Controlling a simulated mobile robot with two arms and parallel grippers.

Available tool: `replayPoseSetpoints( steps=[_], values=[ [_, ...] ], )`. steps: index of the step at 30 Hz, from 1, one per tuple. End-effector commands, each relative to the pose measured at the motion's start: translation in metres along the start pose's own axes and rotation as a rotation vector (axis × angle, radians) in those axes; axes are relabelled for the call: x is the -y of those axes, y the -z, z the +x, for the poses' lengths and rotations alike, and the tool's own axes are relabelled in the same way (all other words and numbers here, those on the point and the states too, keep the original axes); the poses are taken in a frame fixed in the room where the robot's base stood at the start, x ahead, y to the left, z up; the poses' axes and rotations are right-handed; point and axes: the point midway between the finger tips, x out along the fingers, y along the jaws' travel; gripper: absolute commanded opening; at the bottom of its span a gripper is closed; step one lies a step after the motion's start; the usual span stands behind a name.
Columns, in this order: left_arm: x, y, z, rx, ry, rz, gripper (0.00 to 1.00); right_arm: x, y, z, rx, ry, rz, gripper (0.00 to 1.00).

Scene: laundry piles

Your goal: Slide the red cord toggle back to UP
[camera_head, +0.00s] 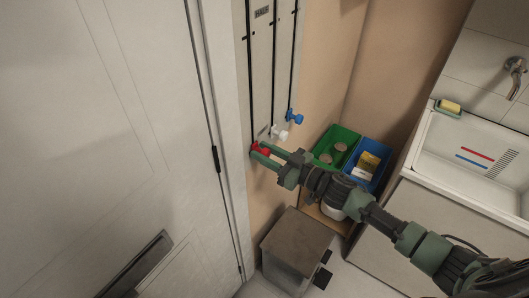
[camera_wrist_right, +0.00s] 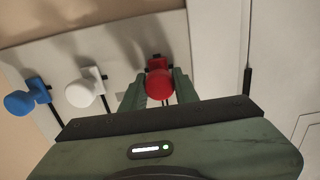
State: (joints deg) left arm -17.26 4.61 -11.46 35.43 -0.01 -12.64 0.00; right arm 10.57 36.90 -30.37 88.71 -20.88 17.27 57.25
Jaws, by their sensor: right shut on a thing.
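The red cord toggle (camera_head: 261,149) sits low on the leftmost black cord of the pale wall panel (camera_head: 262,60). In the right wrist view the red toggle (camera_wrist_right: 159,84) is a round red knob between two green fingers. My right gripper (camera_head: 262,152) is shut on it; it also shows in the right wrist view (camera_wrist_right: 159,92). A white toggle (camera_head: 278,133) and a blue toggle (camera_head: 294,117) are on the cords to the right. The panel carries a "HALF" label (camera_head: 262,12); no UP mark is in view. My left gripper is not in view.
A white door (camera_head: 100,120) stands close on the left of the panel. Green (camera_head: 336,145) and blue (camera_head: 370,163) bins stand behind my right arm. A grey lidded bin (camera_head: 297,245) is below it. A white sink (camera_head: 470,165) is on the right.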

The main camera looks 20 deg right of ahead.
Motion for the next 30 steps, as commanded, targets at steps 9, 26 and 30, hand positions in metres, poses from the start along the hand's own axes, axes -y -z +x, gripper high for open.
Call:
replayPoseSetpoints(
  steps=[9, 26, 30],
  values=[
    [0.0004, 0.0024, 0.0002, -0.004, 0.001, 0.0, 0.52, 0.0008, -0.0049, -0.0013, 0.009, -0.001, 0.002, 0.0],
    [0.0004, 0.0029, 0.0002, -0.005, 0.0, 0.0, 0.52, 0.001, -0.0058, -0.0014, 0.009, 0.0, 0.003, 0.0],
    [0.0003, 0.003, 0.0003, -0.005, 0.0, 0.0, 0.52, 0.0009, -0.0122, -0.0012, 0.009, 0.0, 0.003, 0.0]
  ],
)
